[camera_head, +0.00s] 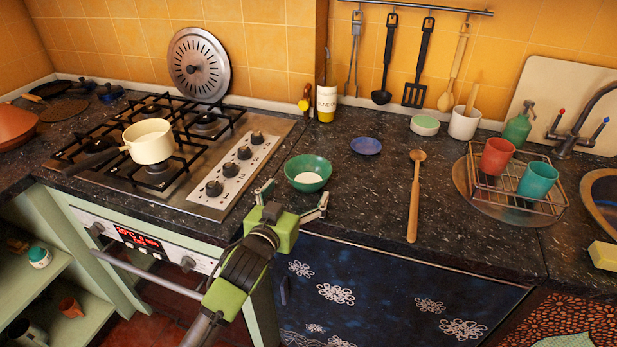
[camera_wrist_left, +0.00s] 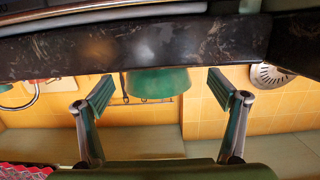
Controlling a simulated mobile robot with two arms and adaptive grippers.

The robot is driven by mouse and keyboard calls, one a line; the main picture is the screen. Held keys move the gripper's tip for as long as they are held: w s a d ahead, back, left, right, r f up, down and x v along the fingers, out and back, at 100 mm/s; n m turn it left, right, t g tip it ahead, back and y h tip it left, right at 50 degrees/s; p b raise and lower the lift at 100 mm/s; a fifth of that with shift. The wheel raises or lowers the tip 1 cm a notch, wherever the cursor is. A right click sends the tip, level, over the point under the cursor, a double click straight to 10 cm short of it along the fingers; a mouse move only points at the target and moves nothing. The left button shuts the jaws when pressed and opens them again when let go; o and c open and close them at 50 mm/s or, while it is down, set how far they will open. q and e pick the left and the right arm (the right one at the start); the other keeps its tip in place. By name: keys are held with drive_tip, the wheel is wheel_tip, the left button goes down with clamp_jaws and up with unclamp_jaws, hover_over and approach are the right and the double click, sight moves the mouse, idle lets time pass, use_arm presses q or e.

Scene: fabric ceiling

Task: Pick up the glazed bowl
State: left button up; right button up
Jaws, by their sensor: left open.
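The glazed bowl (camera_head: 307,186) is green with a pale inside and stands upright on the dark speckled counter, just right of the stove. My left gripper (camera_head: 294,195) is open at the counter's front edge, just on the near side of the bowl. Its two fingers are spread toward the bowl's left and right sides. In the left wrist view, which looks upside down, the bowl (camera_wrist_left: 158,84) shows between the open fingers of the left gripper (camera_wrist_left: 160,76), with gaps on both sides. Nothing is held. My right gripper is not in view.
A cream saucepan (camera_head: 149,142) sits on the stove (camera_head: 239,193) to the left. A blue dish (camera_head: 366,146) and a wooden spoon (camera_head: 414,200) lie right of the bowl. A wire rack (camera_head: 545,208) holds two cups farther right. Counter around the bowl is clear.

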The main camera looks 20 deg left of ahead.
sight(308, 177)
use_arm(q)
drive_tip(key=shift+w, duration=0.25)
drive_tip(key=w, duration=0.4)
drive_tip(key=shift+w+d+f+p, duration=0.15)
drive_tip(key=shift+d+f+p, duration=0.15)
drive_tip(key=shift+d+p, duration=0.1)
drive_tip(key=shift+w+f, duration=0.1)
drive_tip(key=shift+w, duration=0.15)
drive_tip(key=shift+s, duration=0.1)
drive_tip(key=shift+c, duration=1.2)
drive_tip(key=c, duration=1.5)
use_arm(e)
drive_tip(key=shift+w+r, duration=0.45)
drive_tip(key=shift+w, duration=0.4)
